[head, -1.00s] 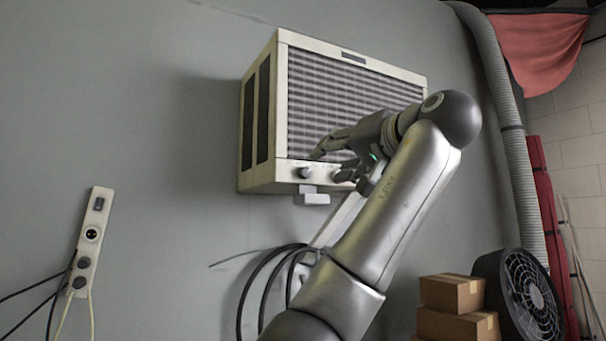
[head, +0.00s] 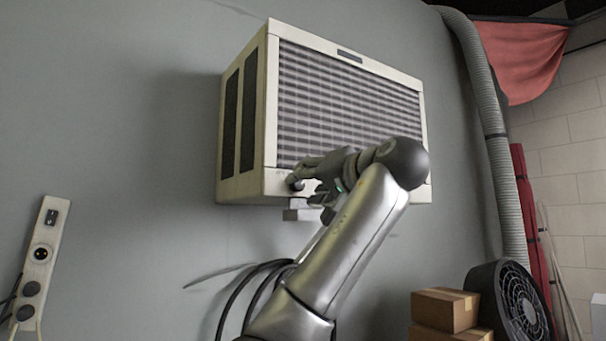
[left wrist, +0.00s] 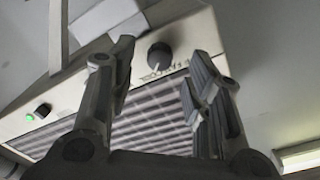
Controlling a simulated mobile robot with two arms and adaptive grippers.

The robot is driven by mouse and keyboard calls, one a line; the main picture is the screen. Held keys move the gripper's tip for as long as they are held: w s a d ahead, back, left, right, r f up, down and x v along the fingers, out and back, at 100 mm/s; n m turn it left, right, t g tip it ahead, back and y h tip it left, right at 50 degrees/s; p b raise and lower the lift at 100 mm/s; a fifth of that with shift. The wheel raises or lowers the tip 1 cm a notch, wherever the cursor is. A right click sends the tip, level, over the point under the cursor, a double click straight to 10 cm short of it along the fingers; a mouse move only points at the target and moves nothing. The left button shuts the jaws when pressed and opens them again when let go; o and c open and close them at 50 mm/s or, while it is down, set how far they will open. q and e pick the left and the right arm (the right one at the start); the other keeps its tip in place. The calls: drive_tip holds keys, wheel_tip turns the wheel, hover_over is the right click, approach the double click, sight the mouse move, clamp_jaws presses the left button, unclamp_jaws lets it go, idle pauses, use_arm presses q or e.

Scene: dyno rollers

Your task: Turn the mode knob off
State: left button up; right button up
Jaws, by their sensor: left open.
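The mode knob, a dark round knob (left wrist: 160,57) with printed markings around it, is on the pale control strip of a beige wall unit (head: 350,57). In the head view the knob (head: 297,184) is at the lower left of the unit's front, partly covered by my gripper. My left gripper (head: 303,174) is open at the unit's lower front edge. In the left wrist view its two fingers (left wrist: 163,62) stand on either side of the knob, with gaps visible, and hold nothing. My right gripper is not in view.
A lit green button (left wrist: 42,110) is on the same strip. A pale block (head: 300,214) sits under the unit, with dark cables below. A power strip (head: 40,255) is on the wall at left. Boxes (head: 445,309) and a black fan (head: 515,305) stand at lower right.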

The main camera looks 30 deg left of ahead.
sight(299, 186)
use_arm(q)
drive_tip(key=x, duration=0.3)
drive_tip(key=shift+w+a+f+p, duration=0.1)
drive_tip(key=shift+a+p, duration=0.25)
drive_tip(key=shift+p, duration=0.05)
drive_tip(key=shift+d, duration=0.35)
drive_tip(key=shift+c, duration=0.6)
drive_tip(key=shift+a, duration=0.1)
drive_tip(key=c, duration=0.5)
clamp_jaws()
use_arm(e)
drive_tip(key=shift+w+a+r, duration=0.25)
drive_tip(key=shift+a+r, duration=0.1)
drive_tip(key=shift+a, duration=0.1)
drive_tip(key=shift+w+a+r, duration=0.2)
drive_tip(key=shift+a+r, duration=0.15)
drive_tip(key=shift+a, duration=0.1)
